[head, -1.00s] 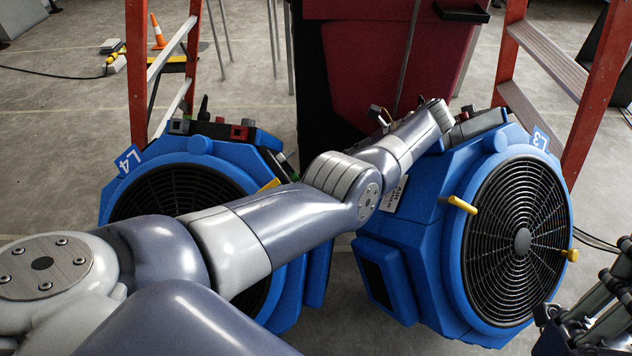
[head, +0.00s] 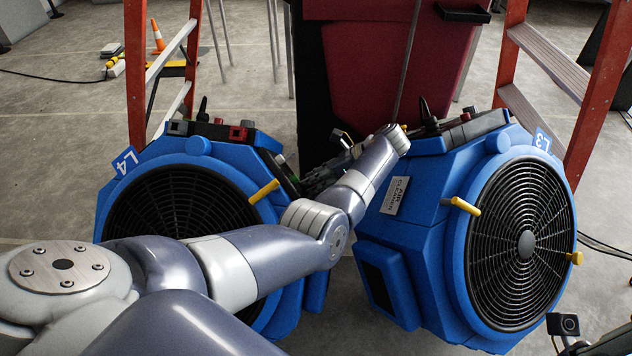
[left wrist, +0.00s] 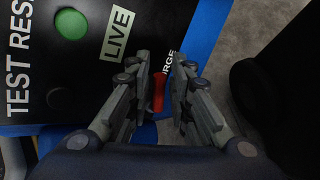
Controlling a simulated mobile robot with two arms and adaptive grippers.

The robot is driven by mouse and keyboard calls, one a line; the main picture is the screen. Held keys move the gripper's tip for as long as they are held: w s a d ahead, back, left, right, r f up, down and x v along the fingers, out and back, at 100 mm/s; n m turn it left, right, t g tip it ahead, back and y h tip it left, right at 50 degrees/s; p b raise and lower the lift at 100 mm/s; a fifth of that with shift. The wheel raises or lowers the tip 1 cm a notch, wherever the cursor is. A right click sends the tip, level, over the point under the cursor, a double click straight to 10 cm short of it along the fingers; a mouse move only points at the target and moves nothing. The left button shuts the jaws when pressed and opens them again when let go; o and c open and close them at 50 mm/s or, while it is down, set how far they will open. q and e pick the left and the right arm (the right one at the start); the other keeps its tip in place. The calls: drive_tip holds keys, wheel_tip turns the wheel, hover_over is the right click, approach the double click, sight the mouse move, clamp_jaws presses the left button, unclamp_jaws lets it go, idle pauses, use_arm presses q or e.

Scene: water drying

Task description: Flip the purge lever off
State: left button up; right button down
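A small red lever (left wrist: 158,92) shows in the left wrist view, beside lettering on a black panel that ends in "URGE". My left gripper (left wrist: 163,64) has its two fingers apart, with the lever showing in the gap between them. I cannot tell whether either finger touches it. In the head view my left gripper (head: 318,178) is at the right side of the blue fan unit marked L4 (head: 250,163), partly hidden by my left wrist. The lever cannot be made out there. My right gripper's fingers do not show.
The black panel (left wrist: 85,85) carries a green round button (left wrist: 70,24) and a "LIVE" label. A second blue fan unit marked L3 (head: 425,235) stands close on the right. A dark red cabinet (head: 385,60) is behind, with orange ladders (head: 137,75) on both sides.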

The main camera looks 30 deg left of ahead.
use_arm(q)
clamp_jaws()
